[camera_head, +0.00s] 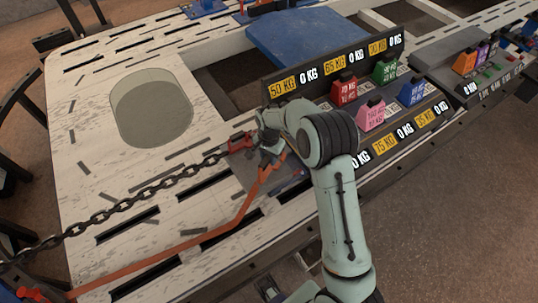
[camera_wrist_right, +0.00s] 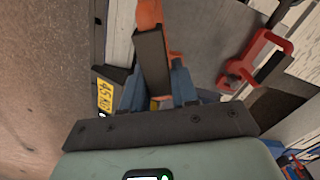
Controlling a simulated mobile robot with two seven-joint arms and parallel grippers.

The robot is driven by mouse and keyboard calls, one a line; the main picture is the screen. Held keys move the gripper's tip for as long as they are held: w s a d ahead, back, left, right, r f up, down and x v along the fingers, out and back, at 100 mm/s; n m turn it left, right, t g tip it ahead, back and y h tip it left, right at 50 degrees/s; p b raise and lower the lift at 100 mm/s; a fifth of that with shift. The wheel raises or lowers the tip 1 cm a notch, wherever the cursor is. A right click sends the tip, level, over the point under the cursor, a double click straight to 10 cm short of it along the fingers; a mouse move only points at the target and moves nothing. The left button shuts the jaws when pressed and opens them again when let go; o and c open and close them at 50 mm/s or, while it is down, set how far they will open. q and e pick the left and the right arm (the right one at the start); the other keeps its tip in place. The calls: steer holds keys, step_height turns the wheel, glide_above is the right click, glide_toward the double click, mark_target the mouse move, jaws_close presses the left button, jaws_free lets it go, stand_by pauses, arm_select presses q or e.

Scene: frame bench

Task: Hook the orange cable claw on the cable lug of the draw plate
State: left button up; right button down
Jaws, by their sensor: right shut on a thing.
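In the head view the wrist partly hides the claw. A red claw (camera_head: 238,142), on the chain, lies just left of the gripper; it shows apart from it in the right wrist view (camera_wrist_right: 255,62). I cannot make out the draw plate's cable lug. A dark and blue part at the bottom, perhaps my left gripper (camera_head: 268,289), is unclear.
A dark chain (camera_head: 130,200) crosses the pale slotted bench (camera_head: 95,115). An oval opening (camera_head: 150,108) is at the left. Weight blocks, including a red one (camera_head: 344,89), and KG label strips (camera_head: 325,68) stand to the right. A blue panel (camera_head: 310,38) is behind.

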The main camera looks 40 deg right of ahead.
mark_target(269, 166)
steer(key=shift+f+b, duration=0.75)
steer(key=shift+f, duration=0.65)
steer(key=shift+f+b, duration=0.8)
steer(key=shift+f, duration=0.4)
steer(key=shift+f+b, duration=0.7)
steer(key=shift+f, duration=0.5)
steer(key=c, duration=0.8)
jaws_free()
step_height(269, 166, up, 14)
steer(key=shift+f+p, duration=0.25)
steer(key=shift+p, duration=0.55)
steer(key=shift+f, duration=0.1)
